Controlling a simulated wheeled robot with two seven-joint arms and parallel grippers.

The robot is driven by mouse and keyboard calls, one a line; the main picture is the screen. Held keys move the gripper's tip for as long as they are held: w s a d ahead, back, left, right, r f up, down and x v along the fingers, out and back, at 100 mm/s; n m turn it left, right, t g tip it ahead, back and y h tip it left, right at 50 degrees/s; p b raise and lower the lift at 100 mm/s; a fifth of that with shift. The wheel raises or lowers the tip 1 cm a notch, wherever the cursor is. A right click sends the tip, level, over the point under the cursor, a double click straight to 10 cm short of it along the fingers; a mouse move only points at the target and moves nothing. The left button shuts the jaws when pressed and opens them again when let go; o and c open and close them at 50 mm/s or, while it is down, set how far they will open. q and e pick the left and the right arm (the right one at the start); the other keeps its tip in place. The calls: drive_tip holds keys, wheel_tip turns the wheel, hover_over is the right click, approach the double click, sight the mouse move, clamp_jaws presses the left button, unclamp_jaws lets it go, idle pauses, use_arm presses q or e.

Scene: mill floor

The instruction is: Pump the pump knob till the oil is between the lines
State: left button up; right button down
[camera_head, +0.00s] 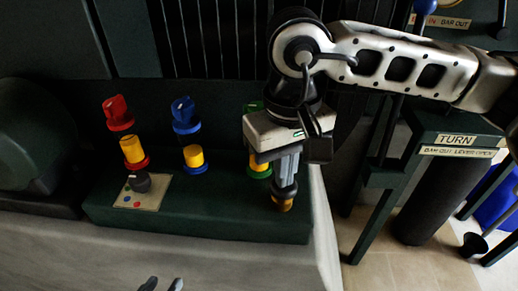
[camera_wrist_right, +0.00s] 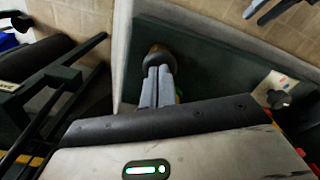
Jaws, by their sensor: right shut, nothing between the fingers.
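The pump knob (camera_head: 283,203), small and brownish, stands at the right end of a dark green box (camera_head: 200,218); it also shows in the right wrist view (camera_wrist_right: 158,50). My right gripper (camera_head: 285,186) points down with its fingers together and empty, its tips at the knob's top; I cannot tell whether they touch it. Three fittings with yellow cylinders stand on the box: red (camera_head: 118,112), blue (camera_head: 185,114) and green, the last mostly hidden behind my right gripper. Level lines are too small to make out. My left gripper (camera_head: 161,285) is open at the bottom edge, empty.
A black knob (camera_head: 139,182) sits on a pale plate with coloured dots (camera_head: 150,197) at the box's left. A pale ledge (camera_head: 200,262) runs in front. A dark stand with a "TURN" label (camera_head: 458,139) is at right. Dark vertical bars rise behind the box.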

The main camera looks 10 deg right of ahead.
drive_tip(key=shift+r+p, duration=0.8)
drive_tip(key=shift+r, duration=1.25)
drive_tip(key=shift+f, duration=0.1)
